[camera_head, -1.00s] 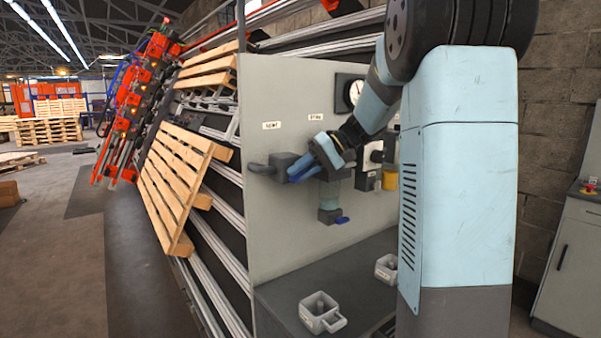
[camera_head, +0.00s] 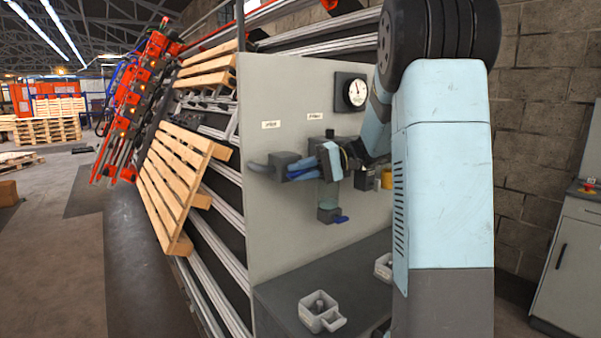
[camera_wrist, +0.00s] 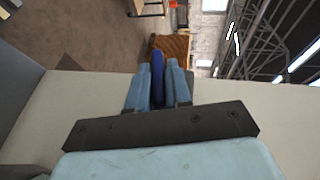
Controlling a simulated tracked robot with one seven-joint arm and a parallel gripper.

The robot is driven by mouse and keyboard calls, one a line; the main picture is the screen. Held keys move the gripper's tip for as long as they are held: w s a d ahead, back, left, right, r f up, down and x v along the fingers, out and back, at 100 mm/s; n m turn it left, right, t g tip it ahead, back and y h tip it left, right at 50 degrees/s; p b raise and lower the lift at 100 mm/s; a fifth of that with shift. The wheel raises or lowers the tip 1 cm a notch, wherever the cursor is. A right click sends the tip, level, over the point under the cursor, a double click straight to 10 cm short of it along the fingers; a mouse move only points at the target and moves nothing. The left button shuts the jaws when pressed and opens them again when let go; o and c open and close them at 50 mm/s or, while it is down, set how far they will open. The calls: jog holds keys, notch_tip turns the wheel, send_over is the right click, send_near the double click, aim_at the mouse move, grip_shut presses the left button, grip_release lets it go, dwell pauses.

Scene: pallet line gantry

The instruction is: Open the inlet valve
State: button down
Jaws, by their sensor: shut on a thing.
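The inlet valve (camera_head: 284,160) is a dark block on the grey panel, with a grey pipe stub on its left, under a small white label too blurred to read surely. My gripper (camera_head: 290,174) reaches it from the right, its light blue fingers lying nearly level at the block's right side. In the wrist view my gripper (camera_wrist: 158,85) has a dark blue lever handle (camera_wrist: 158,70) between its two fingers, which close on it from both sides. The lever's joint with the valve is hidden by the fingers in the head view.
A round gauge (camera_head: 355,92) is on the panel (camera_head: 290,90). Below my gripper are a clear cylinder (camera_head: 328,193) and a lower valve with a blue lever (camera_head: 341,219). A pale holder (camera_head: 321,313) stands on the dark shelf (camera_head: 290,290).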

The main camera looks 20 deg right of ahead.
jog(key=shift+d+f, duration=0.1)
jog(key=shift+d, duration=0.05)
jog(key=c, duration=1.1)
grip_release()
jog(key=shift+c, duration=0.2)
jog(key=shift+r, duration=0.65)
jog(key=o, duration=0.7)
notch_tip(320, 180, up, 7)
jog(key=s, duration=0.2)
jog(key=shift+s, duration=0.25)
jog(key=s+r, duration=0.1)
jog(key=s, duration=0.3)
jog(key=s+r, duration=0.2)
jog(key=s, duration=0.2)
jog(key=s+r, duration=0.2)
jog(key=s, duration=0.2)
jog(key=shift+s+r, duration=0.1)
jog(key=shift+s, duration=0.25)
jog(key=c, duration=0.7)
jog(key=shift+w+f, duration=0.3)
jog(key=shift+w, duration=0.35)
